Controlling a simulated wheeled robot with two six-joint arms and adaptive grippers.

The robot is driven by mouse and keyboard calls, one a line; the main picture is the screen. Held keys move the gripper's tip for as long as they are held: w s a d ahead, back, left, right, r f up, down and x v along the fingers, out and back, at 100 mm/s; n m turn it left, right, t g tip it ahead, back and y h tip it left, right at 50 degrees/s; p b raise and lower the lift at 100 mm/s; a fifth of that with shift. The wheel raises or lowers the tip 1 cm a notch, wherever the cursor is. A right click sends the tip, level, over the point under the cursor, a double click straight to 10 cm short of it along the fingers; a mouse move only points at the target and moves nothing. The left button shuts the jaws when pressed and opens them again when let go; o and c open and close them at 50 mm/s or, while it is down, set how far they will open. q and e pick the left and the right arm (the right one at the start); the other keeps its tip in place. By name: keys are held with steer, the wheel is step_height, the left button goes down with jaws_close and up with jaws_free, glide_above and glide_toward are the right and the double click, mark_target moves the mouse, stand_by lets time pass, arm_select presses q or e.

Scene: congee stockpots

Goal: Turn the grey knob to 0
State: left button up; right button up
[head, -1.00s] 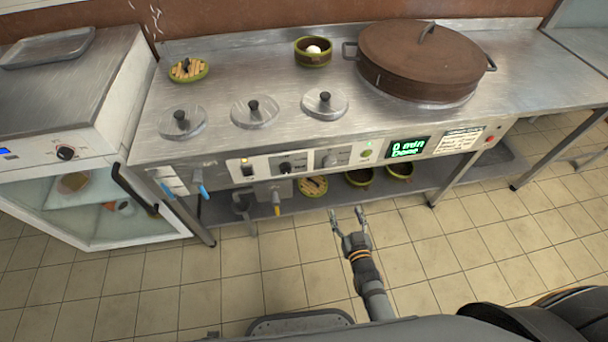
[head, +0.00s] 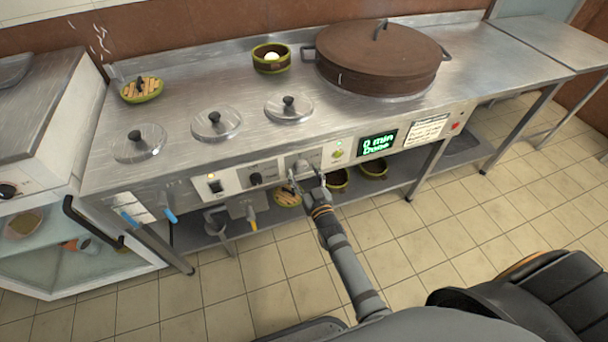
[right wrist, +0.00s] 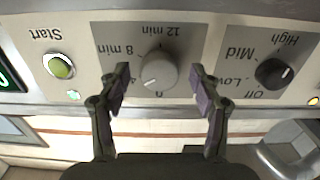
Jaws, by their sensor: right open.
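In the head view the knob (head: 301,165) is on the counter's front, partly behind my gripper. My right gripper (head: 306,180) is open in front of it. In the right wrist view its fingers (right wrist: 160,88) are on either side of the knob, with gaps. My left gripper is out of view.
A black knob (right wrist: 274,73) marked Off, Low, Mid, High is beside it. A green Start button (right wrist: 59,66) is on the other side. A display (head: 378,144) reads "0 min Done". A brown lidded pot (head: 375,60) stands on the counter (head: 480,75).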

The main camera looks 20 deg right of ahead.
steer(key=shift+w, duration=0.1)
steer(key=c, duration=1.1)
steer(key=shift+c, duration=0.2)
steer(key=shift+n, duration=0.4)
steer(key=n, duration=0.2)
steer(key=shift+n, duration=0.4)
steer(key=n+b, duration=0.1)
steer(key=n, duration=0.2)
steer(key=shift+d+n, duration=0.1)
steer(key=shift+n, duration=0.2)
steer(key=n+b, duration=0.1)
steer(key=n, duration=0.2)
steer(key=shift+n, duration=0.3)
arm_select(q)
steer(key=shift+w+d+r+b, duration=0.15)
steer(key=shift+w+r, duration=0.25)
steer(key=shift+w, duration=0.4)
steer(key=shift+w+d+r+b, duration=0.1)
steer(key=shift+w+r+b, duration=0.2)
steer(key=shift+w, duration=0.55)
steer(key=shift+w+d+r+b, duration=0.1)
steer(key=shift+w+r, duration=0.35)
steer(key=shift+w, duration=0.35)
arm_select(e)
steer(key=shift+n, duration=0.7)
